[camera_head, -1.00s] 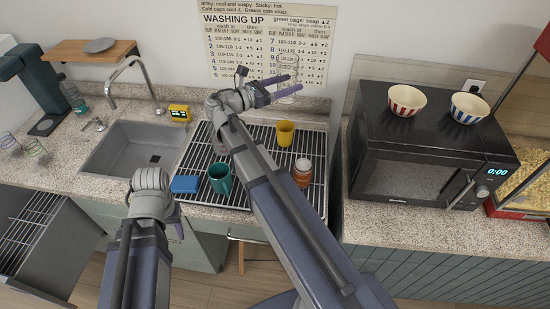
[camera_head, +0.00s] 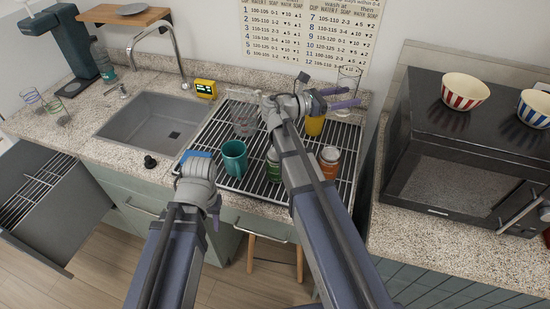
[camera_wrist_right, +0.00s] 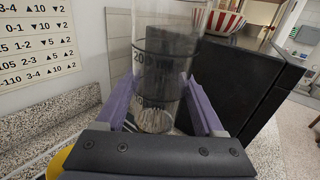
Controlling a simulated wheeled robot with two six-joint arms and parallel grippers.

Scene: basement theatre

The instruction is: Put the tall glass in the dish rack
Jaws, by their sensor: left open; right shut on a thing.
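My right gripper (camera_head: 343,97) is shut on a tall clear glass (camera_head: 348,80), held upright above the back right of the counter. In the right wrist view the glass (camera_wrist_right: 160,75) stands between the purple fingers (camera_wrist_right: 160,115); dark marks, including "200", show on it. A dark barred rack (camera_head: 262,108) lies on the counter right of the sink. Another wire rack (camera_head: 35,190) sits in the open drawer at lower left. I cannot tell which is called the dish rack. My left gripper (camera_head: 213,213) points down in front of the counter edge, apart from everything; its fingers are mostly hidden.
The barred rack bears a teal mug (camera_head: 234,158), green jar (camera_head: 273,166), amber jar (camera_head: 329,161), yellow cup (camera_head: 314,126), clear glass (camera_head: 243,122) and blue block (camera_head: 194,155). The black microwave (camera_head: 440,150) stands right, bowls on top. The sink (camera_head: 150,125) is empty.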

